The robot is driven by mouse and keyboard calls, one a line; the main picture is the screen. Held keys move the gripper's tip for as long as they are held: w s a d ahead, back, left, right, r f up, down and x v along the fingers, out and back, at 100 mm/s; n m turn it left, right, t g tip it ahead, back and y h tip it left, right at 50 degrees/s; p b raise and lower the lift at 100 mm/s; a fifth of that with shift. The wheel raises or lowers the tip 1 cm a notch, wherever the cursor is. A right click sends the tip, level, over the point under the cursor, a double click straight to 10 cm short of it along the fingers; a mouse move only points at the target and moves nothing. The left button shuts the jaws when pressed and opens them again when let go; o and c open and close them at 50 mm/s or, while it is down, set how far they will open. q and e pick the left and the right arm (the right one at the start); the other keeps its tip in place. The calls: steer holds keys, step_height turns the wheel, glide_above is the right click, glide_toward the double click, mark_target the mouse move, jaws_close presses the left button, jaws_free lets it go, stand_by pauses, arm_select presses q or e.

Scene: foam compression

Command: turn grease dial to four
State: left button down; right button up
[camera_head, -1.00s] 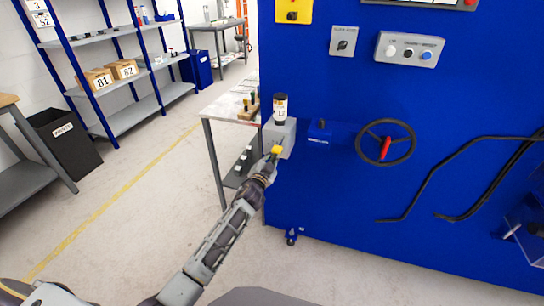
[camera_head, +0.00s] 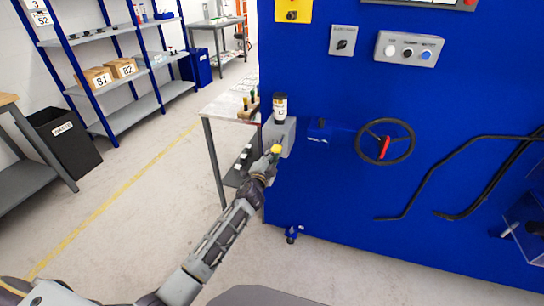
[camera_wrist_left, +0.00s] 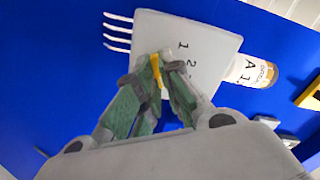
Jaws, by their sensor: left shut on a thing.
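The grease dial shows as a yellow piece (camera_wrist_left: 157,72) between my left fingertips in the wrist view. It also shows as a yellow spot (camera_head: 276,149) at the end of my left arm in the head view. It sits on a grey box (camera_head: 283,133) on the blue machine's side. I cannot tell which number the dial points to. My right gripper is out of view.
A labelled bottle (camera_head: 280,106) stands on top of the grey box, also in the wrist view (camera_wrist_left: 251,71). The blue machine (camera_head: 320,190) carries a black handwheel (camera_head: 411,148) to the right. A small table (camera_head: 214,106) stands behind.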

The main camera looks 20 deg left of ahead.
arm_select(q)
steer(key=c, duration=1.6)
jaws_free()
steer(key=shift+o, duration=0.2)
steer(key=s, duration=1.2)
steer(key=shift+a, duration=0.2)
